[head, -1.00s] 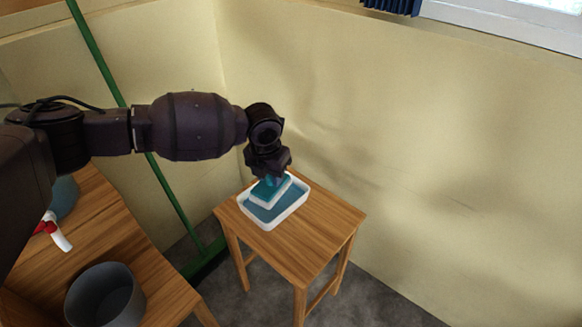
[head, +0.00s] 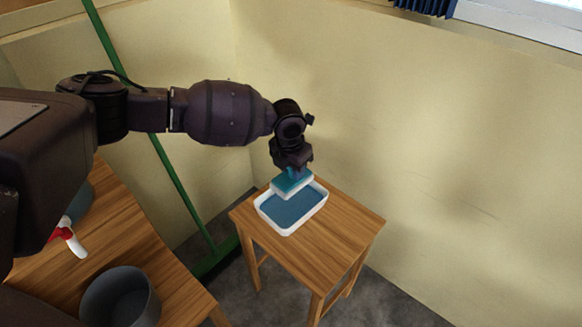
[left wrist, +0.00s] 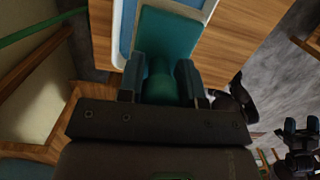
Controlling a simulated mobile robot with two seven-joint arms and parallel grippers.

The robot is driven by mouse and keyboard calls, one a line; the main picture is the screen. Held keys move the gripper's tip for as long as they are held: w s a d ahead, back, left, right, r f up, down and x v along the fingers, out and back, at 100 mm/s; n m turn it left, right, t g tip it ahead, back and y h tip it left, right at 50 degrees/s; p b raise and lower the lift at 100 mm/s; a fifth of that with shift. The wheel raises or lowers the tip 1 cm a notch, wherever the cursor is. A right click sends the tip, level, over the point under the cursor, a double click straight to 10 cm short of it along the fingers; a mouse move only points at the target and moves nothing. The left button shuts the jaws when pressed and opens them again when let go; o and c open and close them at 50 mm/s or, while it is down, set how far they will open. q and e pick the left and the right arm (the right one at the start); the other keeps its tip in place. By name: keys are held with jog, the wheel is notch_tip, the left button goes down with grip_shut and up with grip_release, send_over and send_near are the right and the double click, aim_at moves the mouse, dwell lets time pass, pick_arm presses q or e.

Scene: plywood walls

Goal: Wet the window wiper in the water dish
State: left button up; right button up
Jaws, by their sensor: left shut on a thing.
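The window wiper (head: 291,184) is a teal block with a white lower layer and a teal handle. My left gripper (head: 293,167) is shut on its handle and holds it over the far end of the water dish. The wiper also shows between the fingers in the left wrist view (left wrist: 168,38). The water dish (head: 292,232) is a white rectangular tray with blue water, standing on a small wooden stool (head: 340,232). The wiper seems to be above the water, near the back rim; whether it touches the rim is unclear. My right gripper is not in view in the head view.
A wooden table (head: 170,262) at the lower left carries a grey pot (head: 120,297) and a red-and-white spray bottle (head: 72,240). A green pole (head: 172,180) leans in the corner behind. The plywood wall (head: 420,150) stands close behind the stool.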

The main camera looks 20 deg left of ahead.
aim_at(293, 182)
pick_arm(q)
jog(key=shift+f, duration=0.75)
jog(key=shift+s+f+b, duration=0.1)
jog(key=shift+f+b, duration=0.85)
jog(key=shift+f, duration=1.45)
jog(key=shift+f+b, duration=0.65)
jog(key=shift+f, duration=1.1)
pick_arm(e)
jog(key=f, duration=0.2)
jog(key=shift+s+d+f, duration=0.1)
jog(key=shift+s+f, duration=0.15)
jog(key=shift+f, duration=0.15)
pick_arm(q)
jog(key=shift+r, duration=0.2)
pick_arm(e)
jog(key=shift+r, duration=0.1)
pick_arm(q)
jog(key=shift+r+p, duration=0.65)
jog(key=shift+r, duration=1.25)
jog(key=shift+r+p, duration=0.6)
jog(key=shift+r, duration=1.35)
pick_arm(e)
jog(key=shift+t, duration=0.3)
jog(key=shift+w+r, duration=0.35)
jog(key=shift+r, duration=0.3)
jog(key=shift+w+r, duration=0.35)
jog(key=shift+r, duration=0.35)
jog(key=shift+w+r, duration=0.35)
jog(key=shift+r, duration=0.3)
